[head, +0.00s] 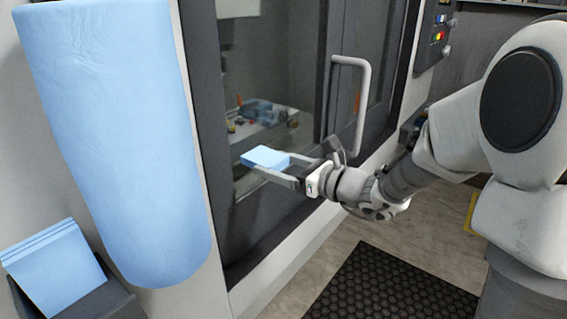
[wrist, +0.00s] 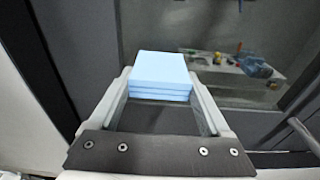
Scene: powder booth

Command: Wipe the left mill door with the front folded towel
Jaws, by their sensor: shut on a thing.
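My gripper (head: 276,173) is shut on a light blue folded towel (head: 265,157). The towel shows as a stack of folded layers between the fingertips in the wrist view (wrist: 160,75). The left mill door (head: 222,130) is a dark-framed glass panel, and the towel is in front of its lower glass. It also shows behind the towel in the wrist view (wrist: 215,30). I cannot tell whether the towel touches the glass. More folded blue towels (head: 55,265) stand in a dark holder (head: 105,300) at the lower left.
A large light blue roll (head: 120,140) hangs on the wall left of the door. A white door handle (head: 362,100) sticks out right of my gripper. A control panel (head: 436,35) is at upper right. A black mat (head: 390,285) lies on the floor.

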